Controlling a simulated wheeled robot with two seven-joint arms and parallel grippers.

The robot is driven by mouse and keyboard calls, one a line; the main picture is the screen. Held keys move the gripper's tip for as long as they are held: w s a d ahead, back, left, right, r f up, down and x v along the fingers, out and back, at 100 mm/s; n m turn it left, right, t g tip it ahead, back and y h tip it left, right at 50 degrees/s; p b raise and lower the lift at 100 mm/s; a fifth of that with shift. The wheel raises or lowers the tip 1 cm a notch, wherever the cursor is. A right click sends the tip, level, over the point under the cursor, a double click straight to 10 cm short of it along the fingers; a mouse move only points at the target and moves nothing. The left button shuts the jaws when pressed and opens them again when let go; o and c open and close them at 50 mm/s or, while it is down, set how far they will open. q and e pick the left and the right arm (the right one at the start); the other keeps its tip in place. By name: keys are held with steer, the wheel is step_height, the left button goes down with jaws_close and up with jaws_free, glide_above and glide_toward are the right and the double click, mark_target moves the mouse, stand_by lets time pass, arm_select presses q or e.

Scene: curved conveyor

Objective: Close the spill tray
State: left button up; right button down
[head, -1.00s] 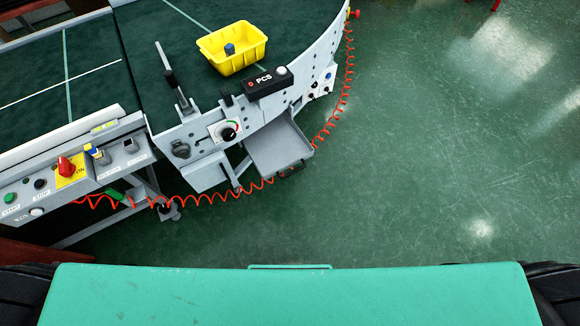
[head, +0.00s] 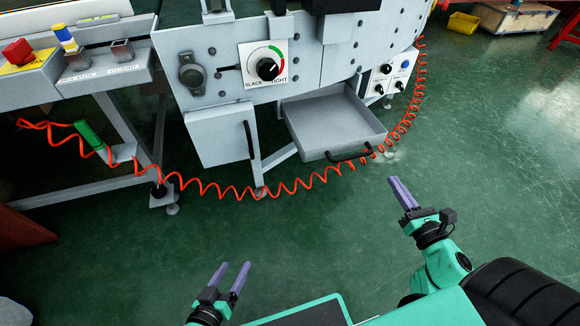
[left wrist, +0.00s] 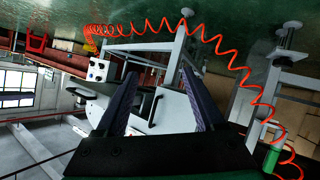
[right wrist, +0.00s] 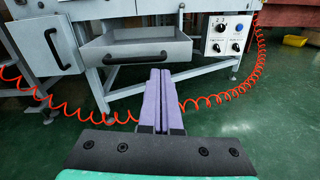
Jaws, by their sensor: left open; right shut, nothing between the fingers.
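The grey spill tray (head: 331,124) sticks out open from under the conveyor's side panel, with a black bar handle (head: 348,156) on its front. It also shows in the right wrist view (right wrist: 135,47), ahead of the fingers. My right gripper (head: 402,192) has its purple fingers together and empty, in front of and to the right of the tray, apart from it. In the right wrist view the shut fingers (right wrist: 161,80) point toward the tray front. My left gripper (head: 234,277) is open and empty, low in front of the conveyor, well short of the tray.
A grey cabinet door (head: 221,136) with a black handle is left of the tray. An orange coiled cable (head: 300,186) runs past the tray's front. A dial panel (head: 267,66) is above, and a switch box (head: 393,77) is at right. Green floor is clear at right.

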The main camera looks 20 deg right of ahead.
mark_target(362, 139)
steer(key=w, duration=0.4)
steer(key=w+n, duration=0.1)
steer(key=w, duration=0.4)
steer(key=w+n+b, duration=0.1)
steer(key=w, duration=0.3)
steer(key=shift+w+a+r+y, duration=0.15)
steer(key=shift+a+y, duration=0.15)
steer(key=shift+a, duration=0.05)
arm_select(q)
steer(key=shift+w+f+t, duration=0.1)
steer(key=shift+f+t, duration=0.2)
steer(key=shift+f, duration=0.35)
arm_select(e)
steer(key=shift+w, duration=0.55)
